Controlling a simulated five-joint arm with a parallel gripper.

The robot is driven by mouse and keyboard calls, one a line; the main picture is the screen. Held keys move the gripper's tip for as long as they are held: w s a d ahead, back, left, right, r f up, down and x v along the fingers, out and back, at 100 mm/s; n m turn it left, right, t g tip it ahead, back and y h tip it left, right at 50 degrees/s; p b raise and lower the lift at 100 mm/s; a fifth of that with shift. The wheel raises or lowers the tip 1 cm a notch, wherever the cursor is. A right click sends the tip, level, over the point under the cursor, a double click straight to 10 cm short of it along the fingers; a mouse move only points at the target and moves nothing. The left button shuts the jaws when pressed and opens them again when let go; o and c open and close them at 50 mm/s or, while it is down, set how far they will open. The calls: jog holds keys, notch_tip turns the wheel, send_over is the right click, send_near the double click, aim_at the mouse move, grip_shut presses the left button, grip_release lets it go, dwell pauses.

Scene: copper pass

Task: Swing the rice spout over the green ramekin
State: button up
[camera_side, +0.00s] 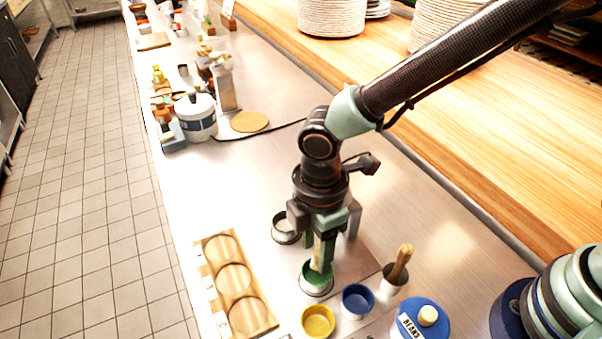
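The green ramekin (317,280) stands on the steel counter, directly below my gripper (320,262). My gripper points down, and its fingertips overlap the ramekin's far rim in this view. A narrow pale piece shows at the fingers, just above the ramekin; I cannot tell whether it is part of the rice spout. No rice spout can be clearly made out, and my gripper and wrist hide part of that area. I cannot tell whether the fingers are open or shut.
Close by stand a blue ramekin (358,301), a yellow ramekin (318,321), a pale-filled ramekin (285,229), a cup with a wooden handle (397,272) and a blue-lidded beans container (421,321). A wooden board (210,275) with round recesses lies left.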

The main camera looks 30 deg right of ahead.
jog(key=shift+r, duration=3)
